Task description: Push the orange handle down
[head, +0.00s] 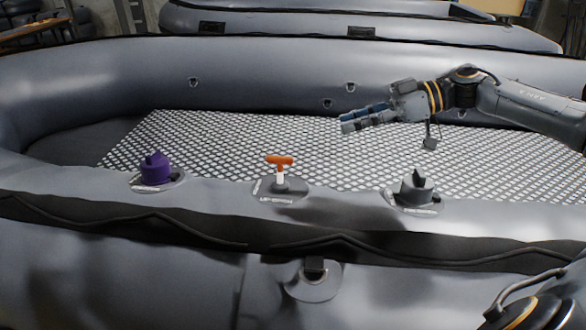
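Lettering on the base is too small to read fully. My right gripper (385,123) is above the boat's floor, to the right of the handle and beyond it, apart from it. Its fingers stretch out to the left, with the thumb hanging apart, and nothing is between them. My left gripper is not in view.
A purple knob (156,168) stands left of the handle and a dark grey knob (416,187) stands right of it, both on the near tube. The patterned boat floor (230,140) is bare. Another grey boat (300,30) lies behind.

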